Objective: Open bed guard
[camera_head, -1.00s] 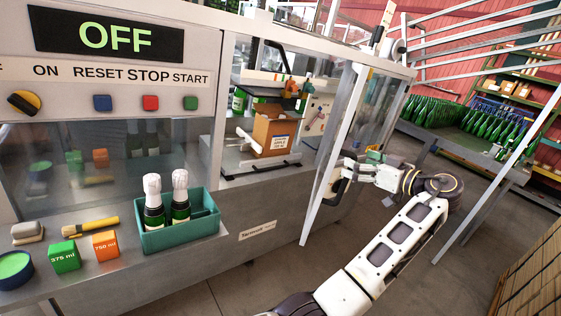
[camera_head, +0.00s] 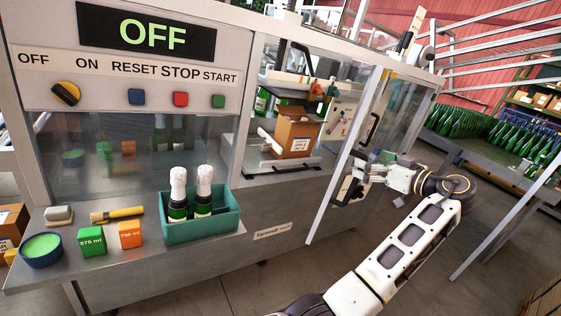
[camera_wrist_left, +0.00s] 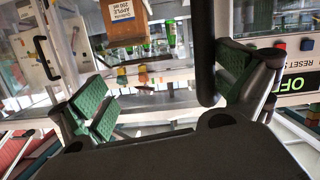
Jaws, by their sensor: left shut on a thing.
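The bed guard (camera_head: 347,150) is a clear panel in a pale frame on the front of the machine. It stands swung outward, and the bed behind it shows through the gap. My left gripper (camera_head: 355,186) is at the guard's outer edge, shut on its black handle. In the left wrist view the dark handle bar (camera_wrist_left: 203,50) stands between the green finger pads of my left gripper (camera_wrist_left: 165,90), close to the right-hand pad. The exact contact is partly hidden. My right gripper is not in view.
A cardboard box (camera_head: 297,134) stands on the machine bed. The panel reads OFF above a knob and buttons (camera_head: 180,99). A teal tray (camera_head: 190,229) with two bottles sits on the front ledge near green and orange blocks. A table of green bottles (camera_head: 490,165) is at the right.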

